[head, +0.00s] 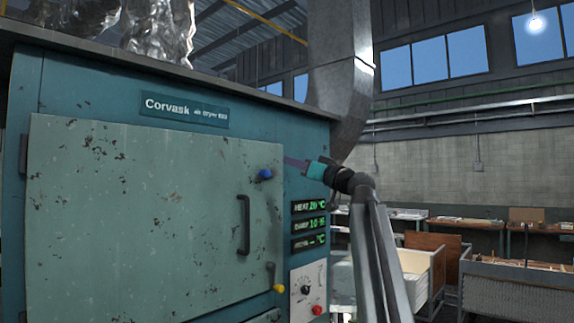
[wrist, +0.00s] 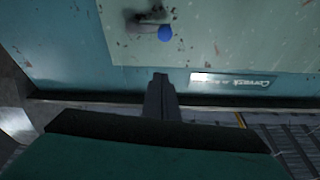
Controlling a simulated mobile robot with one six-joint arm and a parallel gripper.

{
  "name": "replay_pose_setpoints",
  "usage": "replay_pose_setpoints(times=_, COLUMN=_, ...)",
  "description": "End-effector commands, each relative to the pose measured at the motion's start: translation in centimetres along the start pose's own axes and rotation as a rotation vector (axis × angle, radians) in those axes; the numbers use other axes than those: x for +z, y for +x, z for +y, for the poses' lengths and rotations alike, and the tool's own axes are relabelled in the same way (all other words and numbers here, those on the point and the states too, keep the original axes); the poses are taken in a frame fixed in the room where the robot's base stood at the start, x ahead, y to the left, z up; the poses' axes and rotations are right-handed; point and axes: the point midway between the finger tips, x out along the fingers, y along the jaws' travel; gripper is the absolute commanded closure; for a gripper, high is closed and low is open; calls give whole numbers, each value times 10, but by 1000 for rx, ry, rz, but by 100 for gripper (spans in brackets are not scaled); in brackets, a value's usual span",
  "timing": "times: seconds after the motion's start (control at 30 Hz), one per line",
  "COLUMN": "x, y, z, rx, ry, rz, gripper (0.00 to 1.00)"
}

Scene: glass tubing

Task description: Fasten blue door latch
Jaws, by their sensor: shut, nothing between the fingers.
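The blue latch has a round blue knob (head: 265,174) at the upper right of the green dryer door (head: 140,215). The knob also shows near the top of the wrist view (wrist: 165,33), beside a grey metal lever. The latch's exact angle is hard to tell. The door lies against the cabinet front, with no clear gap seen. My gripper (head: 288,161) is shut and empty, just right of and slightly above the blue knob, apart from it. In the wrist view my gripper's fingers (wrist: 160,78) are together, pointing towards the cabinet front.
A black door handle (head: 243,225) stands out below the blue knob. A second latch with a yellow knob (head: 279,288) is lower down. Displays (head: 309,226) and a control panel with a red button (head: 317,310) are to the right.

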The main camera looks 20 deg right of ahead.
Motion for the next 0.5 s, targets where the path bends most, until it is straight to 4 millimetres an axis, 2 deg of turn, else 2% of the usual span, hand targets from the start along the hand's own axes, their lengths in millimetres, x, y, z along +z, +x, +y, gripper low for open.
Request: replay_pose_setpoints(times=0.5, x=-3, y=64, z=0, rx=-1, ry=1, rz=-1, gripper=100)
